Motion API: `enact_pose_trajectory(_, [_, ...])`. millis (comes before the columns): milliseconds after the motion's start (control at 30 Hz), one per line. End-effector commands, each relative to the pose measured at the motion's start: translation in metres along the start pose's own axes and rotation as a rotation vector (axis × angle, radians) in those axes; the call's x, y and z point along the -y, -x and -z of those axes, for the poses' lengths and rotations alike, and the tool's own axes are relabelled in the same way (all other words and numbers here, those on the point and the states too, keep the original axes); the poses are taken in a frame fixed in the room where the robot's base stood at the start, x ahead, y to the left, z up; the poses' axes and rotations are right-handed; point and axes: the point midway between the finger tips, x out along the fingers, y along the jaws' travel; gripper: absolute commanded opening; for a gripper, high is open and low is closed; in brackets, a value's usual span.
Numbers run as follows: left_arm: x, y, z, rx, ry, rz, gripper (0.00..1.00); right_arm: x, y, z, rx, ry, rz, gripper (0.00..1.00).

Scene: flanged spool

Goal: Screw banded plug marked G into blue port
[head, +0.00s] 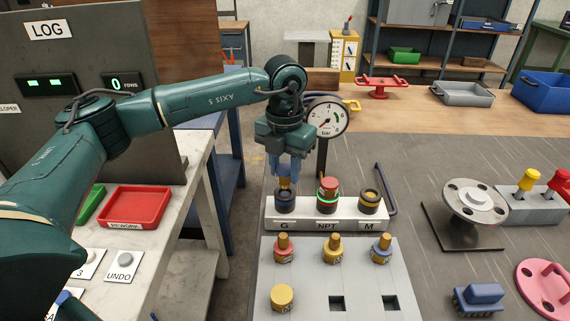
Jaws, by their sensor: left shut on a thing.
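My left gripper (285,172) points down with its blue fingers shut on the brownish stem of a plug (285,184). The plug is at the dark blue port (285,203) above the letter G on the white block (305,226). The fingers hide much of the plug; its band and mark cannot be read, and I cannot tell how deep it sits. Beside it are the NPT port (327,205), with a red top and a green glowing ring, and the M port (370,203), dark with a yellowish band. My right gripper is not in view.
A grey rack (310,277) in front holds several plugs and two empty square holes. A pressure gauge (327,117) stands behind the block. A flanged spool (470,200) is on the right. A red REWORK tray (135,206) is on the left bench.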

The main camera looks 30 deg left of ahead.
Motion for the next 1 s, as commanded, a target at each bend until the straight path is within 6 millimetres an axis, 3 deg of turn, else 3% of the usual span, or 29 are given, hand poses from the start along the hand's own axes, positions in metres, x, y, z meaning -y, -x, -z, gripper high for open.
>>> enact_pose_trajectory(367, [0.0,0.002,0.0,0.002,0.0,0.001,0.05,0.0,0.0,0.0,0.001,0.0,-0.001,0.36])
enact_pose_trajectory(1000, [0.0,-0.014,-0.001,0.002,0.0,0.001,0.05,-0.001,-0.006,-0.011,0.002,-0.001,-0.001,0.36])
